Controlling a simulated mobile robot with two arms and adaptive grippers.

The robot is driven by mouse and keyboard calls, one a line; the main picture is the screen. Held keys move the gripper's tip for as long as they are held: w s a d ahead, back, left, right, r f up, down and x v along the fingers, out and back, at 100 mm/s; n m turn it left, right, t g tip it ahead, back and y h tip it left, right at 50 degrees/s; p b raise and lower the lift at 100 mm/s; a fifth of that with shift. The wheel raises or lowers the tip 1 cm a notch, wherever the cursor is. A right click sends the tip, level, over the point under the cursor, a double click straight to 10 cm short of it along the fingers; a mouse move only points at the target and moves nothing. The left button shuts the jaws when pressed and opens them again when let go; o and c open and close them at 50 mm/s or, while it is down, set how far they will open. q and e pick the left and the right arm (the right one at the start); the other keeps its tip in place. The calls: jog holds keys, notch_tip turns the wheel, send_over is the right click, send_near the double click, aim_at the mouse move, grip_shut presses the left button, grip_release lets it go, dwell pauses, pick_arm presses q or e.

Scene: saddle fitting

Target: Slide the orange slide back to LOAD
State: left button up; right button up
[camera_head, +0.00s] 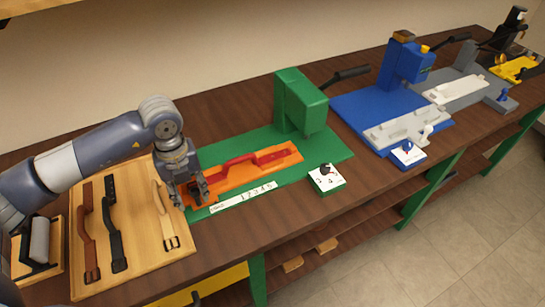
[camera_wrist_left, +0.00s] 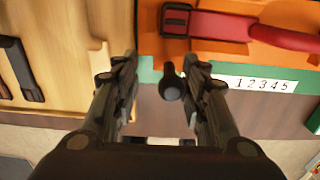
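The orange slide (camera_head: 223,181) lies on the green base (camera_head: 335,150) of the green press, with a red strap (camera_head: 270,157) on it. In the left wrist view the slide (camera_wrist_left: 150,40) and the strap's dark buckle (camera_wrist_left: 177,20) show at the top. My left gripper (camera_head: 188,198) is at the slide's left end, pointing down. In the left wrist view my left gripper (camera_wrist_left: 160,70) is open, with a dark round knob (camera_wrist_left: 171,84) between its fingers, closer to the right one. I cannot tell whether they touch. My right gripper is out of view.
A white scale (camera_head: 243,197) numbered 1 to 5 runs along the front. A wooden board (camera_head: 140,225) with several straps lies left. A small dial box (camera_head: 327,180) sits right of the scale. The green press head (camera_head: 300,103) stands behind. Blue and grey stations stand further right.

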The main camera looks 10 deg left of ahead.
pick_arm(q)
jog(key=shift+d+r+p, duration=0.1)
jog(key=shift+r+p, duration=1.5)
jog(key=shift+r, duration=1.25)
jog(key=shift+f, duration=0.1)
